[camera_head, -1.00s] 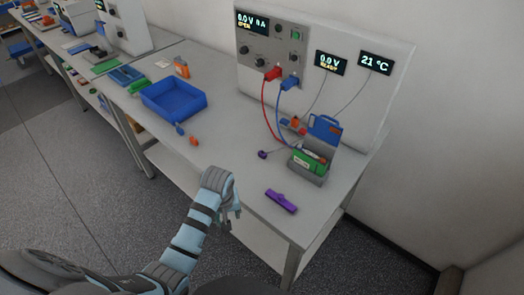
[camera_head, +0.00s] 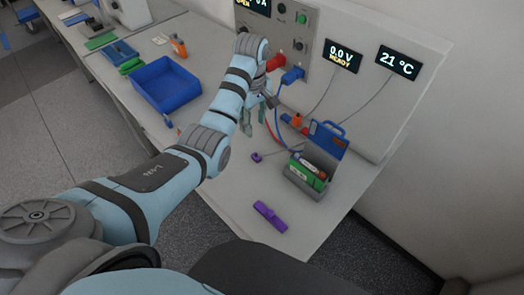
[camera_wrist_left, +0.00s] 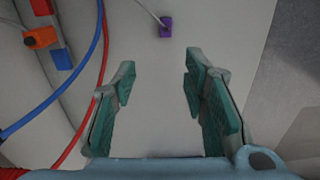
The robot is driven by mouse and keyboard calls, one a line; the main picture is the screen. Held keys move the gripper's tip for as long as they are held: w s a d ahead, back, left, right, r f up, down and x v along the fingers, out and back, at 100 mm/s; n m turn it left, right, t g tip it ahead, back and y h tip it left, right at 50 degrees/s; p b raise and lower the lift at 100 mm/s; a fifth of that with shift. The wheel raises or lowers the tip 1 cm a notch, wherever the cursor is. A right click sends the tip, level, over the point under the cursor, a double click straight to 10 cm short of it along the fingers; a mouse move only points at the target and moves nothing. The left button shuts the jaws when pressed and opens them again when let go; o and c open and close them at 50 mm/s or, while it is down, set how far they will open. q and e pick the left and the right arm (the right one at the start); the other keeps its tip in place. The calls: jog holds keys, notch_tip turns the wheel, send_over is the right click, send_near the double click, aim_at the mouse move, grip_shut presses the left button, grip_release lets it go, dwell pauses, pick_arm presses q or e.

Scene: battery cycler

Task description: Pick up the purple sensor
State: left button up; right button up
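The purple sensor (camera_head: 257,157) is a small purple block on the bench top, with a thin grey cable. It also shows in the left wrist view, near the top centre (camera_wrist_left: 166,27), beyond the fingertips. My left gripper (camera_head: 259,118) is above the bench, near the red and blue leads and apart from the sensor. In the left wrist view the left gripper (camera_wrist_left: 160,76) has its two green-padded fingers spread, with nothing between them. My right gripper is in neither view.
A red lead (camera_wrist_left: 82,130) and a blue lead (camera_wrist_left: 92,60) run left of the fingers. A grey box (camera_head: 306,180) with a green battery stands right of the sensor. A longer purple piece (camera_head: 270,216) lies near the front edge. A blue tray (camera_head: 168,90) sits further left.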

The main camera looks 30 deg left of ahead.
pick_arm(q)
send_over(254, 153)
jog(key=s, duration=0.1)
notch_tip(254, 153, down, 6)
jog(key=shift+d+f, duration=0.15)
jog(key=shift+f, duration=0.4)
jog(key=f, duration=0.2)
jog(key=w+f+b, duration=0.1)
jog(key=f, duration=0.2)
jog(key=shift+w+f, duration=0.1)
jog(key=shift+f, duration=0.3)
jog(key=shift+s+r, duration=0.15)
jog(key=shift+s, duration=0.05)
jog(key=shift+c, duration=1.3)
grip_shut()
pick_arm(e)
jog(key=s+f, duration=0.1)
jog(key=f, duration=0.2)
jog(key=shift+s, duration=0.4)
